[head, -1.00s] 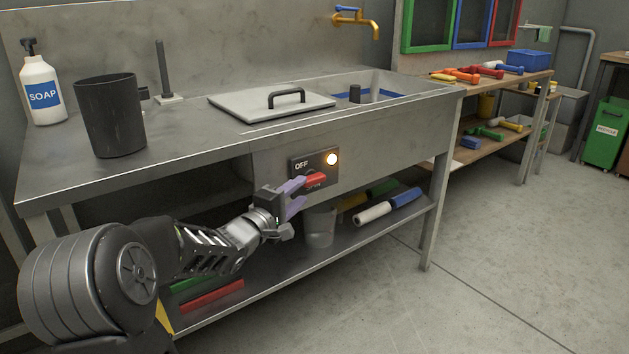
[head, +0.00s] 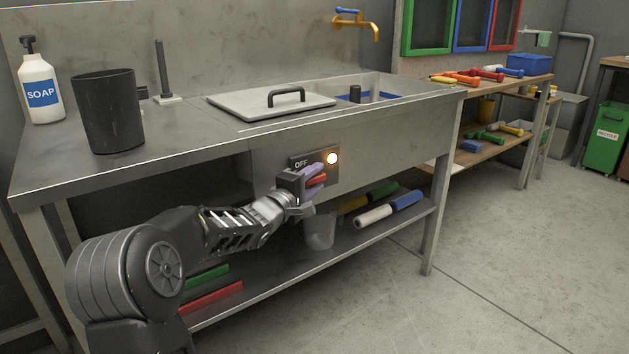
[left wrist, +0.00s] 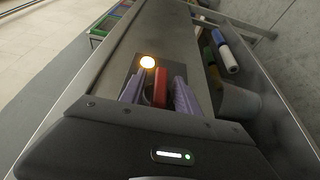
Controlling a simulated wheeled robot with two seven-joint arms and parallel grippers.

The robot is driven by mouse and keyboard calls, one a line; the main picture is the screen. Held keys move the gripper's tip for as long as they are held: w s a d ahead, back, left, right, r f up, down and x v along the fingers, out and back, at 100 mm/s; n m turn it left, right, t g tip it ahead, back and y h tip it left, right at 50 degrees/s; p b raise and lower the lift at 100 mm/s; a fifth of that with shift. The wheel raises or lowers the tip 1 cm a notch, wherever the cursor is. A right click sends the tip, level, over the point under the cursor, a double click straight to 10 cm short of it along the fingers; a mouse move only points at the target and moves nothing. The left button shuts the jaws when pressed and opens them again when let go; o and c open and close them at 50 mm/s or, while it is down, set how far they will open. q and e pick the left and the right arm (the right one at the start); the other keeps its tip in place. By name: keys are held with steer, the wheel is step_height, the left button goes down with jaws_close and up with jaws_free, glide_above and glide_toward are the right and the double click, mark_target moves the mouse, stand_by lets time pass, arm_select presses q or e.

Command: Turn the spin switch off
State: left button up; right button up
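The spin switch is a red lever (head: 316,181) on a dark panel (head: 299,162) on the front of the steel sink bench. The panel reads OFF on its upper left, and a round lamp (head: 333,158) beside it glows warm. My left gripper (head: 312,178) is at the panel with its purple fingers on either side of the lever. In the left wrist view the red lever (left wrist: 160,88) stands between the two fingers (left wrist: 158,95), with small gaps showing, so the gripper looks open. Contact cannot be told. The panel's lower label is hidden. My right gripper is not in view.
A soap bottle (head: 40,90) and a black bin (head: 107,112) stand on the benchtop, left of a lidded basin (head: 272,101). Below, a shelf holds a translucent cup (head: 320,230) and coloured rolls (head: 373,216).

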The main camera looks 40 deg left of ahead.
arm_select(q)
steer(key=c, duration=0.8)
jaws_close()
steer(key=shift+a, duration=0.1)
